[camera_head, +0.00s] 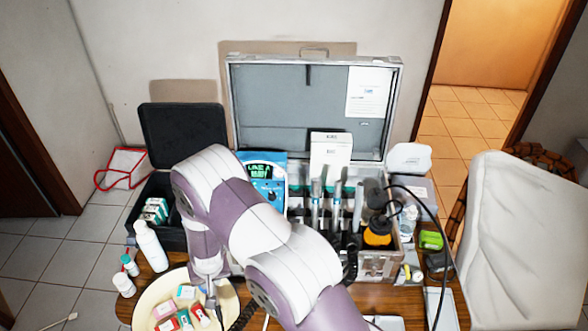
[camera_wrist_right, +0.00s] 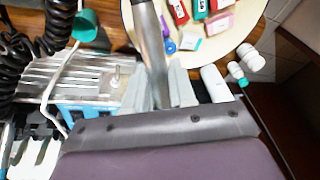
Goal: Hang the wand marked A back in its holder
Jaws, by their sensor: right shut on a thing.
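My right gripper (camera_wrist_right: 160,88) is shut on a silver metal wand (camera_wrist_right: 149,38), which sticks out beyond the fingers beside the cream bowl. In the head view my right arm covers much of the middle, and the gripper (camera_head: 208,283) hangs over the bowl's rim, small and partly hidden. No letter A is readable on the wand. Several other silver wands (camera_head: 317,198) stand upright in the open metal case (camera_head: 382,268). Which holder belongs to A cannot be told. My left gripper is not in view.
The cream bowl (camera_head: 146,302) holds small coloured boxes. White bottles (camera_head: 151,246) stand left of it. A black coiled cord (camera_wrist_right: 30,55) hangs near the case in the wrist view. A black cable (camera_head: 437,222) loops at the case's right. A blue device (camera_head: 265,178) sits in the case.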

